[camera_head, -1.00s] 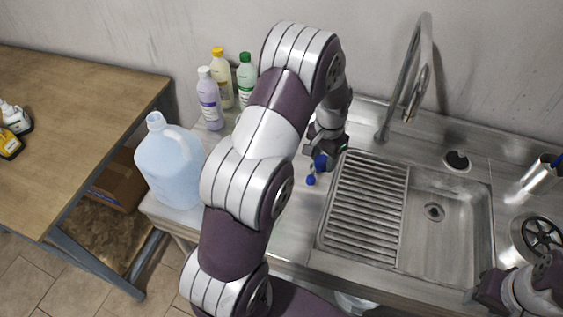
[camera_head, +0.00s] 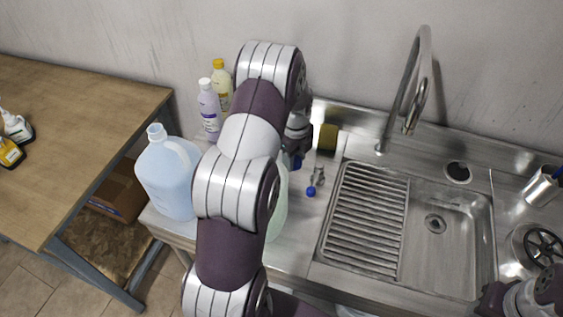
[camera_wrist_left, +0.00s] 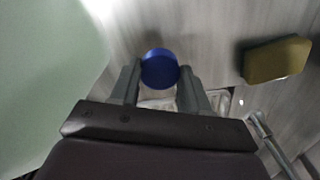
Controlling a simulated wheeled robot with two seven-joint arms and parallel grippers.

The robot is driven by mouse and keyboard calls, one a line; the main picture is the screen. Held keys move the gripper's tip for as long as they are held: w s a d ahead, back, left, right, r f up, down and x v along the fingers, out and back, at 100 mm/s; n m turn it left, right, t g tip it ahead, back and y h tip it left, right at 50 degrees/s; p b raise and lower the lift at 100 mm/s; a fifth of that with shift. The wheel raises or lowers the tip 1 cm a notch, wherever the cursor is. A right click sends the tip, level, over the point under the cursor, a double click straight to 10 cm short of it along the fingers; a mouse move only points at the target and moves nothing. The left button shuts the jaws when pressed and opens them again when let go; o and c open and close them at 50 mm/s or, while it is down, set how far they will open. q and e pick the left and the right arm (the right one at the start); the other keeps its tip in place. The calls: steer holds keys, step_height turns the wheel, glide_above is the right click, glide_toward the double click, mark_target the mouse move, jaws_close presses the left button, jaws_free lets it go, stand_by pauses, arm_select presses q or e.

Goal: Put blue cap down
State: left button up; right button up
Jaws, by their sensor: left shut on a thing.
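In the left wrist view, a round blue cap (camera_wrist_left: 160,67) sits between the two fingertips of my left gripper (camera_wrist_left: 160,78), which is shut on it. In the head view my left arm hides most of that gripper; a bit of the blue cap (camera_head: 298,162) shows beside the arm. A pale green jug (camera_head: 279,205) stands behind the arm on the steel counter, mostly hidden. It also fills the left of the left wrist view (camera_wrist_left: 40,70). The cap appears apart from the counter, but its height is unclear. My right gripper (camera_head: 490,300) is at the lower right, its fingers unclear.
A small metal item with a blue end (camera_head: 311,191) lies on the counter near a yellow sponge (camera_head: 328,137). A light blue jug (camera_head: 170,175) and bottles (camera_head: 209,108) stand left. The sink (camera_head: 440,225) with its ribbed drainer (camera_head: 365,215) is right.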

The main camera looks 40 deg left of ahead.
arm_select(q)
steer(key=a+f, duration=0.2)
steer(key=a, duration=0.1)
steer(key=a+f, duration=0.1)
steer(key=a, duration=0.1)
steer(key=shift+w+p, duration=0.35)
steer(key=shift+p, duration=0.05)
step_height(320, 180, down, 4)
steer(key=shift+r+p, duration=0.15)
steer(key=shift+p, duration=0.55)
steer(key=shift+a+f, duration=0.1)
steer(key=shift+f, duration=0.25)
steer(key=o, duration=1)
